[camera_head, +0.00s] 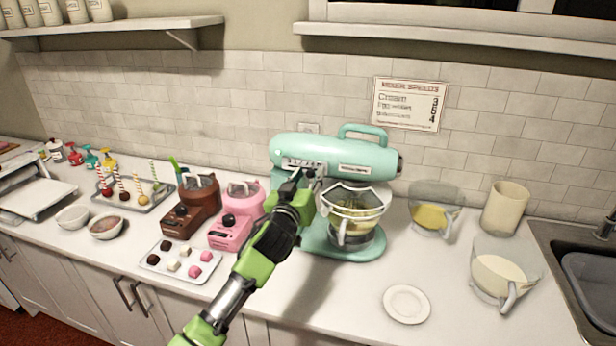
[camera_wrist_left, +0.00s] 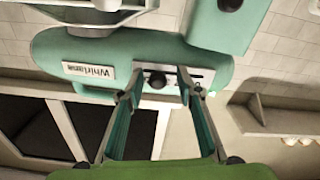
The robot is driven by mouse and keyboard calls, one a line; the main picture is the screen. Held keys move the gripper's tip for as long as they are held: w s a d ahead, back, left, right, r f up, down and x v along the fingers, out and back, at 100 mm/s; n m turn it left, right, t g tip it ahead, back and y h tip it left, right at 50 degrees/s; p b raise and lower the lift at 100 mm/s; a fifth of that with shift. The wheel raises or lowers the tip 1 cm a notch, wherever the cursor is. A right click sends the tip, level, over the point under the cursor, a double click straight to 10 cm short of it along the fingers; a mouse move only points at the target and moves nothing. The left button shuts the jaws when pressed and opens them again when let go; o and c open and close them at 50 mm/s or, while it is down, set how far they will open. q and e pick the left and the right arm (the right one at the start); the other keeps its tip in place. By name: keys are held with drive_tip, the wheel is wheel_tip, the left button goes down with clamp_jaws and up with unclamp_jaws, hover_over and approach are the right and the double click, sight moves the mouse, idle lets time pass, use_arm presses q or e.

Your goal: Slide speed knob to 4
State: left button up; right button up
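The mint-green stand mixer (camera_head: 325,150) stands against the tiled wall, with a clear bowl under its head. Its speed strip (camera_head: 300,163) is on the side of the head, partly behind my gripper. In the left wrist view the mixer head (camera_wrist_left: 190,50) appears upside down, with a name plate and the dark round speed knob (camera_wrist_left: 157,80) on a pale strip. My left gripper (camera_head: 309,177) is at the strip. In the wrist view its fingers (camera_wrist_left: 159,91) are apart, one on either side of the knob, with gaps visible. Strip markings are too small to read. My right gripper is not in view.
A speed sign (camera_head: 408,104) hangs on the wall. Pink (camera_head: 235,215) and brown (camera_head: 190,207) machines stand left of the mixer, behind a tray of sweets (camera_head: 181,260). Jugs (camera_head: 501,275) and a small plate (camera_head: 407,304) are on the right. The counter front near the plate is clear.

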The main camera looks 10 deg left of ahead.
use_arm(q)
drive_tip(key=shift+s, duration=0.1)
drive_tip(key=shift+s+f, duration=0.1)
drive_tip(key=shift+s, duration=0.25)
drive_tip(key=s, duration=1.1)
drive_tip(key=shift+a, duration=0.2)
drive_tip(key=shift+s, duration=0.1)
